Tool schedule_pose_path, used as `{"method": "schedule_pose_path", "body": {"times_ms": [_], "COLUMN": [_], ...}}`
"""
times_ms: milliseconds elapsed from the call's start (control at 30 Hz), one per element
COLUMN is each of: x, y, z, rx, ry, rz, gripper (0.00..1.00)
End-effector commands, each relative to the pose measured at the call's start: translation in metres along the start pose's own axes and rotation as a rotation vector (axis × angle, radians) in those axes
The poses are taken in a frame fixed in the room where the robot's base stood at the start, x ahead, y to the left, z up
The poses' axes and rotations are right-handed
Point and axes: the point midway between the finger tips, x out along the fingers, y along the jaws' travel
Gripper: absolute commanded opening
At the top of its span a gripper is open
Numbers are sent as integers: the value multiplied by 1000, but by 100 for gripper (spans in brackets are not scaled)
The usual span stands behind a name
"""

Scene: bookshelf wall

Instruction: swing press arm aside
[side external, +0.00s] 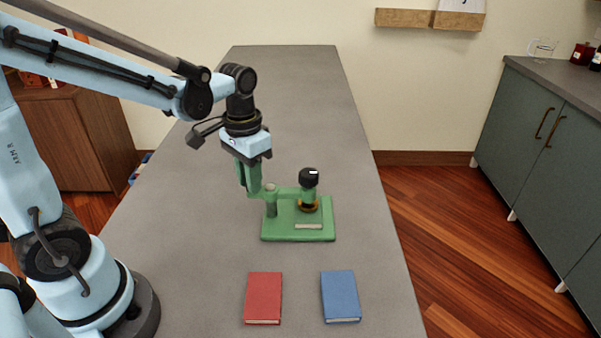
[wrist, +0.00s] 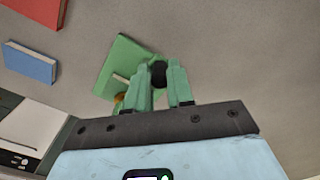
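The press stands on the grey table with a green base (side external: 285,232). A short post (side external: 271,207) rises at its left, and a green press arm (side external: 288,192) runs from it to a black-knobbed head (side external: 309,178) above the base. A pale flat piece (side external: 309,226) lies on the base. My gripper (side external: 254,190) points down just left of the post; contact cannot be told. In the wrist view, its green fingers (wrist: 160,75) are apart, with the black knob (wrist: 158,75) showing between them. The fingers partly hide the press there.
A red book (side external: 263,297) and a blue book (side external: 340,296) lie on the table (side external: 300,110) in front of the press. The table behind and to the right of the press is clear. A green cabinet (side external: 540,150) stands apart at the right.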

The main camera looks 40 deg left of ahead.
Motion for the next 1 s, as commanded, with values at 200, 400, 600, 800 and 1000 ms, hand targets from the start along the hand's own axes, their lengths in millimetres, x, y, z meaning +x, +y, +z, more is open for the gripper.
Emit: {"method": "schedule_pose_path", "body": {"times_ms": [200,400,600,800,1000], "x": [0,0,0,0,0], "y": [0,0,1,3,8], "z": [0,0,1,3,6], "rx": [0,0,-22,-105,-262], "ry": [0,0,0,0,0], "rz": [0,0,0,0,0], "gripper": [0,0,0,0,0]}}
